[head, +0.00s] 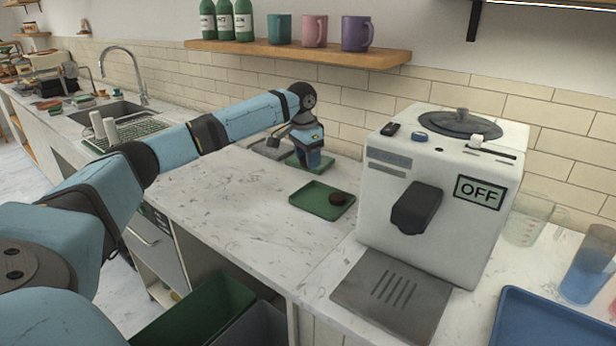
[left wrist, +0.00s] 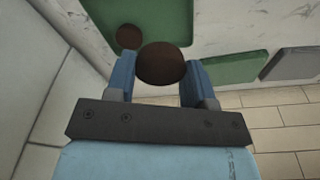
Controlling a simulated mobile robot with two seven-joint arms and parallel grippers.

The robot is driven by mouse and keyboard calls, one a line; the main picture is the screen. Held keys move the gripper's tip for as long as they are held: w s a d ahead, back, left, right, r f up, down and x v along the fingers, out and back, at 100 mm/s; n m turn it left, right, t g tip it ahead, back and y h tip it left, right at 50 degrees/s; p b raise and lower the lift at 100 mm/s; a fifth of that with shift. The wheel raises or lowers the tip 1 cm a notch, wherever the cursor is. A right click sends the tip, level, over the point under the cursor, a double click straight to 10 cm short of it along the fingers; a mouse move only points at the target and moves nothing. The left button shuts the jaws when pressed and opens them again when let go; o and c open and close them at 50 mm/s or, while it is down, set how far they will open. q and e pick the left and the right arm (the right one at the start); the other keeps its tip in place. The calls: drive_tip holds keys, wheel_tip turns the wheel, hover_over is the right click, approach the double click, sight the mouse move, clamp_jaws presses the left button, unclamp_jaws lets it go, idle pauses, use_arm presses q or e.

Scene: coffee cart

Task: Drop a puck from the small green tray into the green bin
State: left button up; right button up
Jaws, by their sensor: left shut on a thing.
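My left gripper (head: 313,163) is at the back of the counter, in front of the rear green tray in the head view. In the left wrist view it (left wrist: 158,85) is shut on a dark brown round puck (left wrist: 162,63) held between its blue fingers. The held puck is hidden in the head view. A second brown puck (head: 339,198) lies on the small green tray (head: 312,204); that puck (left wrist: 129,37) and tray (left wrist: 165,12) also show in the left wrist view. The green bin (head: 190,318) stands low in front of the counter. My right gripper is not in view.
A rear green tray (left wrist: 240,68) and a grey tray (left wrist: 290,64) lie near the tiled wall. A white coffee machine (head: 440,190) stands right of the small tray. A dark grey bin (head: 262,326) adjoins the green bin. The counter left of the small tray is clear.

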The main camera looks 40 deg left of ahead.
use_arm(q)
wheel_tip(320, 180, up, 8)
drive_tip(key=shift+r+p, duration=0.15)
drive_tip(key=shift+p, duration=0.2)
